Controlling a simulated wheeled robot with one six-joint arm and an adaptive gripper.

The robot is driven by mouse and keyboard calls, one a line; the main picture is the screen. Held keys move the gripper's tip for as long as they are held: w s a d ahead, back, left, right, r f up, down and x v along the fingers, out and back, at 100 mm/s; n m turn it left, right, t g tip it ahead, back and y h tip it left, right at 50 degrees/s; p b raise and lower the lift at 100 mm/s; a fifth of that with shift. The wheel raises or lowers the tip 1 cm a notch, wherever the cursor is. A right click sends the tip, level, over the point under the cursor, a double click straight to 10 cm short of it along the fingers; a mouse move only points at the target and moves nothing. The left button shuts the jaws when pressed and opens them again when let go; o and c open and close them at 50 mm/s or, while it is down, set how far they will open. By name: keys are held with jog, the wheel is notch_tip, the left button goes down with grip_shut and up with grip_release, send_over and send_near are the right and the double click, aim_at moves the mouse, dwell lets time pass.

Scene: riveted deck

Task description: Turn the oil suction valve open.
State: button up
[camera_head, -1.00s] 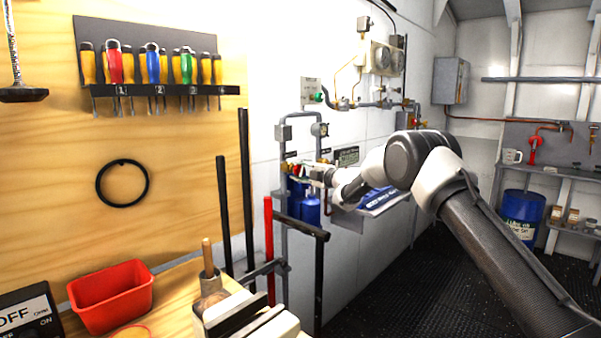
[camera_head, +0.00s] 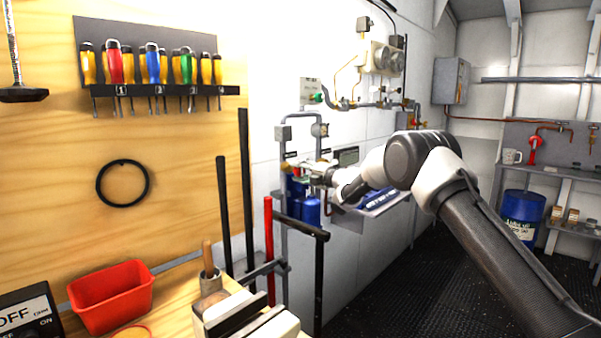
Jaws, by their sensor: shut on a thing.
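My gripper (camera_head: 311,172) is at the pipework on the white wall, small and far off in the view. It is shut on the handle of the oil suction valve (camera_head: 296,170), beside the vertical grey pipe and below a round gauge. Only a small bit of red and brass shows there. The jaws and my wrist hide most of the valve, so the handle's angle cannot be told.
Blue canisters (camera_head: 310,210) stand just below my gripper. A dark placard (camera_head: 347,156) is on the wall behind my wrist. A wooden bench with a red bin (camera_head: 112,296) and upright bars (camera_head: 269,250) stand nearer, at left. The dark deck (camera_head: 440,285) is clear.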

jog(key=shift+f, duration=0.1)
jog(key=o, duration=1)
jog(key=shift+o, duration=0.2)
jog(key=v, duration=1.2)
